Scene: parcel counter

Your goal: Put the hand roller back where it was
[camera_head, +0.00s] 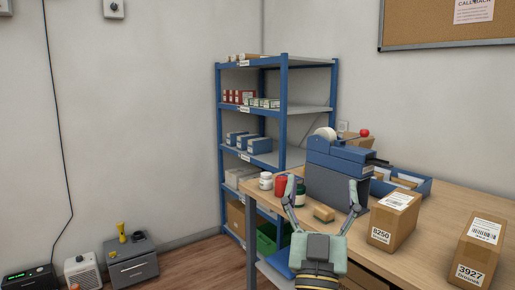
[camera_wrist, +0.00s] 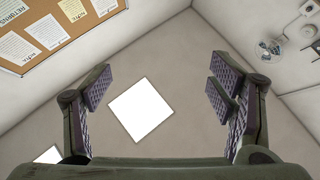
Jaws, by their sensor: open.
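I cannot pick out a hand roller for certain in either view. My gripper (camera_head: 322,189) is open, with its two fingers spread wide and nothing between them in the wrist view (camera_wrist: 163,85). In the head view it is at the near left part of the wooden counter (camera_head: 440,213). A small tan block (camera_head: 323,213) shows between the fingers there and seems to lie on the counter beyond them. The wrist view faces the ceiling and upper walls, so no counter object shows in it.
White (camera_head: 265,181) and red (camera_head: 281,185) jars are at the left edge. Parcels 8250 (camera_head: 394,219) and 3927 (camera_head: 480,250) stand right. A blue tray (camera_head: 420,186) lies behind. A shelf rack (camera_head: 284,120) stands at back.

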